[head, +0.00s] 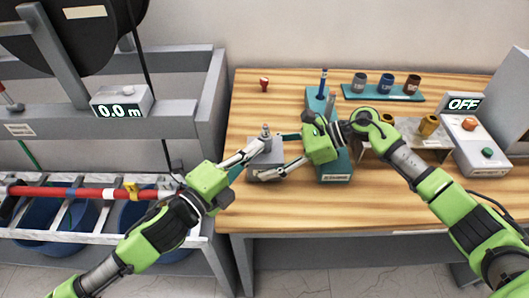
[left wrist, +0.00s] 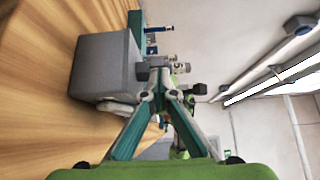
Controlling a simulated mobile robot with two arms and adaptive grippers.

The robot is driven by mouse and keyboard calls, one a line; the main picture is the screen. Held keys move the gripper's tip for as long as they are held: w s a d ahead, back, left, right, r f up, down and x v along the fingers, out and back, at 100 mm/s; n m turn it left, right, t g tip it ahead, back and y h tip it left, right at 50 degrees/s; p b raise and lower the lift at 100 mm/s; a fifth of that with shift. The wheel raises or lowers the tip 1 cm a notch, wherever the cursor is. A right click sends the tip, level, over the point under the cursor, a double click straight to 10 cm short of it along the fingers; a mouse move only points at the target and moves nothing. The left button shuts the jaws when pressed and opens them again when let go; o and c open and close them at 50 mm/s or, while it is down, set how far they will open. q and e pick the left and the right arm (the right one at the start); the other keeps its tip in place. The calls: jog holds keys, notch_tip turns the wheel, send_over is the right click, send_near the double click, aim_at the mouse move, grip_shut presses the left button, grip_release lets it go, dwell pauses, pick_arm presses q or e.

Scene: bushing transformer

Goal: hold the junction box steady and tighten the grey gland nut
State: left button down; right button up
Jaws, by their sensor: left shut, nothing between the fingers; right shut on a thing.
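The grey junction box (head: 262,158) stands on the wooden bench; it fills the upper left of the left wrist view (left wrist: 103,64). A small grey gland with its nut (head: 265,131) sticks up from the box. My left gripper (head: 262,144) comes from the left, shut and empty, its tips close to the gland. In the left wrist view its fingers (left wrist: 158,72) meet beside the gland; whether they touch it is unclear. My right gripper (head: 270,156) reaches from the right, shut on the box, one finger along its near side and one at its far side.
A teal stand (head: 338,166) is below my right gripper's body. A teal rack (head: 383,94) of several cups is behind. A control box (head: 480,150) with buttons and an OFF display (head: 464,103) is at right. The bench front left is clear.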

pick_arm(q)
jog(key=shift+w+a, duration=0.25)
dwell(0.3)
dwell(0.4)
jog(key=s+a, duration=0.4)
jog(key=s, duration=0.7)
jog(key=w+a+m+g+h, duration=0.6)
jog(key=a+g, duration=0.2)
jog(key=w+a+x, duration=0.1)
jog(key=w+x, duration=0.1)
jog(key=x, duration=1)
jog(key=shift+w+f, duration=0.3)
jog(key=shift+w, duration=0.1)
